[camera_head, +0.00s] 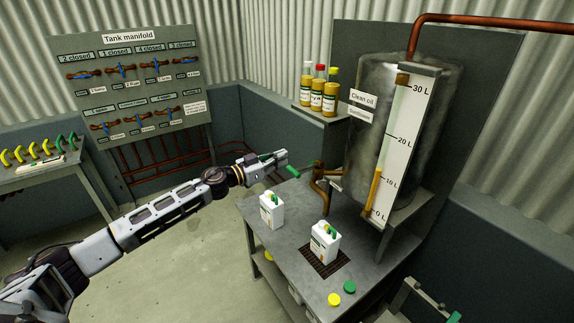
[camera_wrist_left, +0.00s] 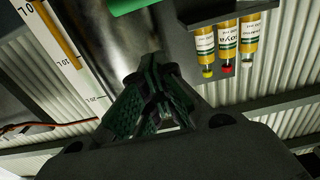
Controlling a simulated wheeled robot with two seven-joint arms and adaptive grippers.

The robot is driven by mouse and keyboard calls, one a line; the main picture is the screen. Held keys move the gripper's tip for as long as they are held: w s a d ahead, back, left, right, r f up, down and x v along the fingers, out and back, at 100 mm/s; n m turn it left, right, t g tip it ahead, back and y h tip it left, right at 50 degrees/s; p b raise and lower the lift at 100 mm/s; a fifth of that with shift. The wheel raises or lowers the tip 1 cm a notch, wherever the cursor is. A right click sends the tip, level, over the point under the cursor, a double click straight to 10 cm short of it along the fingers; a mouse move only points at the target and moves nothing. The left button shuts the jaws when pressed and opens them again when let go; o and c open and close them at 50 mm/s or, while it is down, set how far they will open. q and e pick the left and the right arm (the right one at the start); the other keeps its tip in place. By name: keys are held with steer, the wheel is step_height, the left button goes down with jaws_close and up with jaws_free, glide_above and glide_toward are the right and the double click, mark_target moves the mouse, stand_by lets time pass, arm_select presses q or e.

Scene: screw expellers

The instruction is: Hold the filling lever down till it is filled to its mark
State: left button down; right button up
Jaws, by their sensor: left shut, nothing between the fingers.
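The filling lever, with a green handle (camera_head: 292,171), reaches left from the brass tap (camera_head: 319,183) at the clean oil tank (camera_head: 370,100). A white jug (camera_head: 325,243) stands upright on the dark grate below the tap; its fill level and mark are too small to read. My left gripper (camera_head: 282,155) is shut and empty, just above and left of the green handle; I cannot tell whether they touch. In the left wrist view its closed fingers (camera_wrist_left: 152,88) show below a green piece (camera_wrist_left: 128,5), likely the handle, cut by the top edge. My right gripper is out of view.
A second white jug (camera_head: 271,210) stands on the bench (camera_head: 290,245) to the left. Yellow (camera_head: 334,299) and green (camera_head: 349,287) caps lie in front. The sight gauge (camera_head: 400,140) shows amber to slightly above 10 L. Several bottles (camera_head: 317,94) stand on a shelf behind.

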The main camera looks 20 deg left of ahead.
arm_select(q)
steer(key=shift+w+d+f, duration=0.3)
steer(key=shift+w+f, duration=0.1)
steer(key=shift+f, duration=0.25)
steer(key=shift+w+d+f, duration=0.3)
steer(key=shift+w+f, duration=0.05)
steer(key=shift+f, duration=0.3)
steer(key=shift+w+d+f, duration=0.3)
steer(key=shift+w+f, duration=0.1)
steer(key=shift+f, duration=0.25)
